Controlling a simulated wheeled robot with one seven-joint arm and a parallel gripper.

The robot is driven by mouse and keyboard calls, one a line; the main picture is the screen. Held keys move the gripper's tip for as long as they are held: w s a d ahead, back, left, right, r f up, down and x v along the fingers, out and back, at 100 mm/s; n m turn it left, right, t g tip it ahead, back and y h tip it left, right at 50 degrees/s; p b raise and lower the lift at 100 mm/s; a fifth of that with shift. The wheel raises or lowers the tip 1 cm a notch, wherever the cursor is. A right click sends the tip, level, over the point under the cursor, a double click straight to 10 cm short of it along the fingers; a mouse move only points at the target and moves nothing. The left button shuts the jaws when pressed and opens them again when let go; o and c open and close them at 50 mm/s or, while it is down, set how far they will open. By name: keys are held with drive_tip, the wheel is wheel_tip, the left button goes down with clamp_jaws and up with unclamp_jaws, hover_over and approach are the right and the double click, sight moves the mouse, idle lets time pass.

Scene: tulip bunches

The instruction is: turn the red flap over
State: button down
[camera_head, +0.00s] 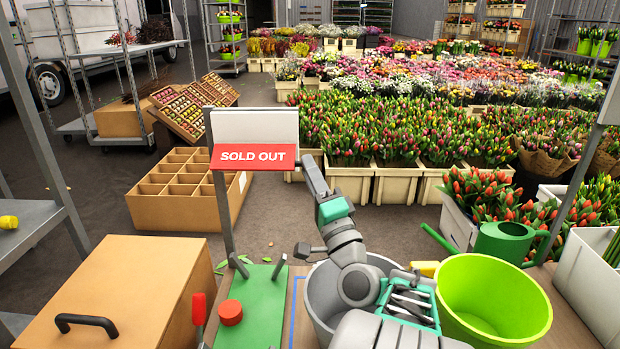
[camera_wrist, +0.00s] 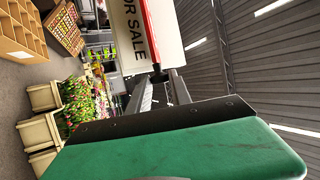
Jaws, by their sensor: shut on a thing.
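The red flap (camera_head: 253,157), lettered SOLD OUT, is on a white sign board (camera_head: 255,125) on a grey post. My gripper (camera_head: 304,163) reaches up from below and is shut on the flap at its right end. In the wrist view the flap shows as a narrow red strip (camera_wrist: 151,36) above my gripper (camera_wrist: 160,78). A white face lettered FOR SALE (camera_wrist: 134,32) lies beside the strip. I cannot tell whether that face belongs to the flap or the board. The exact grip spot is partly hidden by the fingers.
Below the sign are a green board (camera_head: 258,310) with a red knob, a grey bucket (camera_head: 318,300) under my arm and a lime bucket (camera_head: 495,300). A cardboard box (camera_head: 130,290) is at left. Tulip crates (camera_head: 350,182) stand behind. The air left of the sign is clear.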

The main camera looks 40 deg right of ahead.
drive_tip(key=shift+w+n+t, duration=0.1)
drive_tip(key=shift+n+t, duration=0.2)
drive_tip(key=c, duration=1.2)
unclamp_jaws()
